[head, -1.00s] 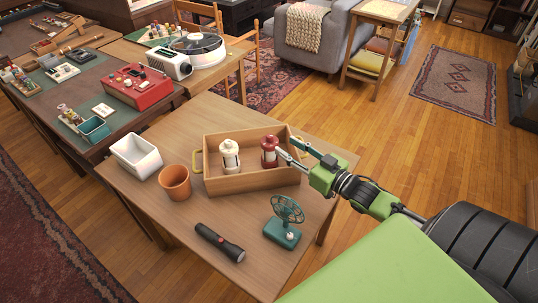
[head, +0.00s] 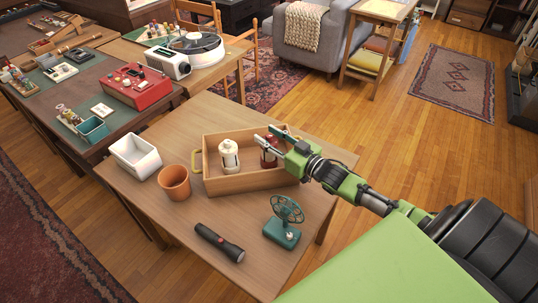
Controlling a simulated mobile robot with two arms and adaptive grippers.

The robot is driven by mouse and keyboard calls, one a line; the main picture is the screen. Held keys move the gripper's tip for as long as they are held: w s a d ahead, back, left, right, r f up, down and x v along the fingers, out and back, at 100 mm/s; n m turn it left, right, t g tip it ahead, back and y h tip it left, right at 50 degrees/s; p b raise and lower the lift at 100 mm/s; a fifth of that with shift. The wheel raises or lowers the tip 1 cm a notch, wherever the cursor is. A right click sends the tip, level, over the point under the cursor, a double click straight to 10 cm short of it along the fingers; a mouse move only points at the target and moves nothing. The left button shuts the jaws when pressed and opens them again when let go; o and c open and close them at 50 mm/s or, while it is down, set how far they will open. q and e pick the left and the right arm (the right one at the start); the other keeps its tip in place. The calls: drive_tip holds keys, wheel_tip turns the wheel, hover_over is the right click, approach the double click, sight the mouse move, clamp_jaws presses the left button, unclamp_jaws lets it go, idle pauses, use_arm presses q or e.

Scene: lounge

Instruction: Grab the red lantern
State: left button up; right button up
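The red lantern (head: 268,158) stands in the right part of a wooden tray (head: 238,183) on the table. My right gripper (head: 265,133) reaches in from the right, with its two fingers apart at the lantern's upper part. The fingers and gripper body hide the lantern's top and right side. I cannot tell whether the fingers touch it. A cream lantern (head: 229,157) stands to its left in the same tray. My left gripper is not in view.
A white bin (head: 135,158) and a terracotta pot (head: 174,183) stand left of the tray. A flashlight (head: 219,243) and a small teal fan (head: 284,222) are in front of it.

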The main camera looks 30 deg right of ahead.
clamp_jaws()
drive_tip(key=shift+r, duration=0.1)
drive_tip(key=shift+r, duration=0.1)
